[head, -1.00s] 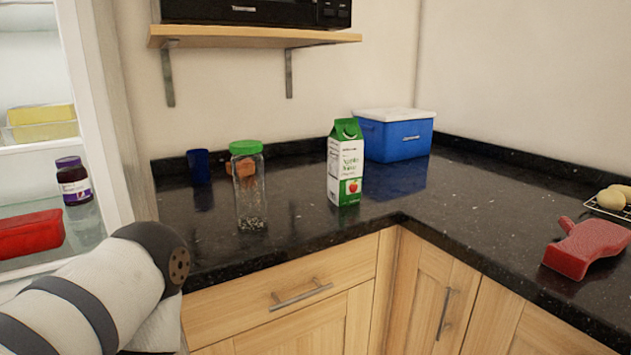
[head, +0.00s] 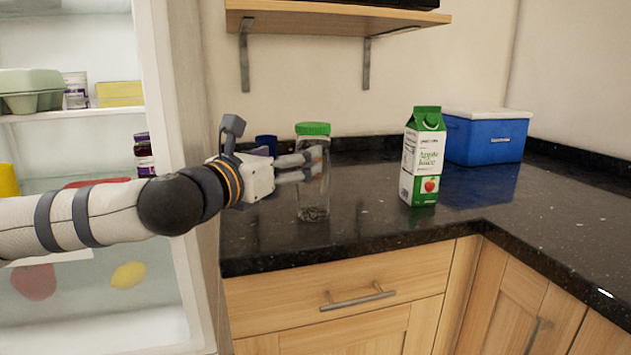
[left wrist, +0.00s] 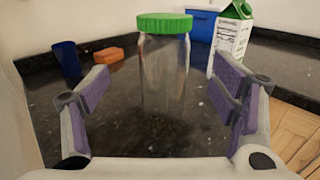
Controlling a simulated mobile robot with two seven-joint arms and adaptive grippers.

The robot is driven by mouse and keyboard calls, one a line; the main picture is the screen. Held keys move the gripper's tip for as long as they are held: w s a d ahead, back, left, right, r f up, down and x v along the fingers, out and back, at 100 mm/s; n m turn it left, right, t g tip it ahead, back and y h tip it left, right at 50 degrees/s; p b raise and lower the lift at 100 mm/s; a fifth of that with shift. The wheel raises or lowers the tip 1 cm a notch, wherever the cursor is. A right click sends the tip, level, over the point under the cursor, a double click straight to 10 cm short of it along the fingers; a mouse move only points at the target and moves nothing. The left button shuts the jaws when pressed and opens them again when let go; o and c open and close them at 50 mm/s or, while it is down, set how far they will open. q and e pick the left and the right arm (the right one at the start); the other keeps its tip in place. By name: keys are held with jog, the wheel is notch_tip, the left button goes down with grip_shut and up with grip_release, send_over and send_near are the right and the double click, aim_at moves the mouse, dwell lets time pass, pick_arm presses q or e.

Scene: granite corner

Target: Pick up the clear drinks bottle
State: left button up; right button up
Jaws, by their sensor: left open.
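The clear drinks bottle (head: 313,190) with a green lid stands upright on the dark granite counter, left of the juice carton. It also shows in the left wrist view (left wrist: 164,75), in the middle between the fingers. My left gripper (head: 314,164) reaches in from the left at the bottle's upper half. In the left wrist view the left gripper (left wrist: 164,95) is open, one purple-padded finger on each side of the bottle, which appears ahead of or between them. I cannot tell exactly how deep it is between the fingers. My right gripper is not in view.
A green and white apple juice carton (head: 422,160) stands right of the bottle, with a blue cool box (head: 485,138) behind it. A blue cup (left wrist: 67,59) and an orange-brown block (left wrist: 108,55) are behind. An open fridge (head: 168,90) is at left; a shelf (head: 340,18) hangs above.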

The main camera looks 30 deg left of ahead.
pick_arm(q)
jog(key=w, duration=0.8)
jog(key=shift+w, duration=0.35)
jog(key=c, duration=1.5)
jog(key=shift+r, duration=0.15)
jog(key=shift+c, duration=1)
